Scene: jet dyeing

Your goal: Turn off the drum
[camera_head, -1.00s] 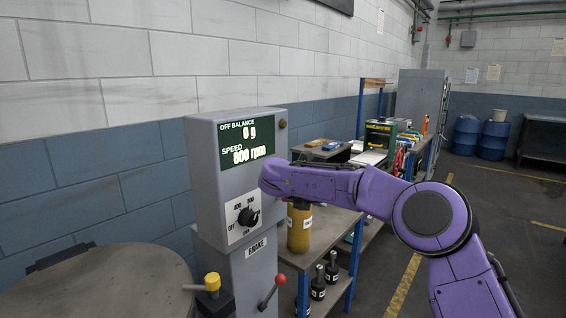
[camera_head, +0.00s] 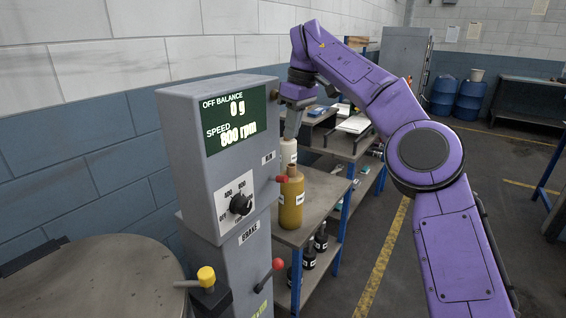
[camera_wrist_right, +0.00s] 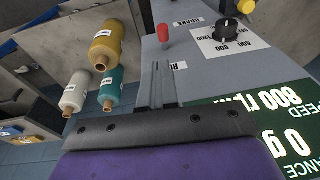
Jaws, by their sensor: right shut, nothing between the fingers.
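The grey control box (camera_head: 190,150) shows OFF BALANCE 0 g and SPEED 800 rpm on its green display (camera_head: 235,120). A black rotary knob (camera_head: 241,204) sits on a white dial plate marked OFF and with speeds; the knob also shows in the right wrist view (camera_wrist_right: 228,31). A small red-tipped lever (camera_head: 281,179) sticks out of the box's side; it appears in the wrist view (camera_wrist_right: 165,33). My right gripper (camera_head: 291,134) is shut and empty beside the box's right side, fingers pointing down, above the red tip and apart from it. My left gripper is out of view.
A round metal drum lid (camera_head: 95,270) is at lower left, with a yellow-knobbed lever (camera_head: 207,276) nearby. A red-balled lever (camera_head: 277,264) is below the BRAKE label. A yellow bottle (camera_head: 291,205) stands on the bench right of the box. Floor at right is clear.

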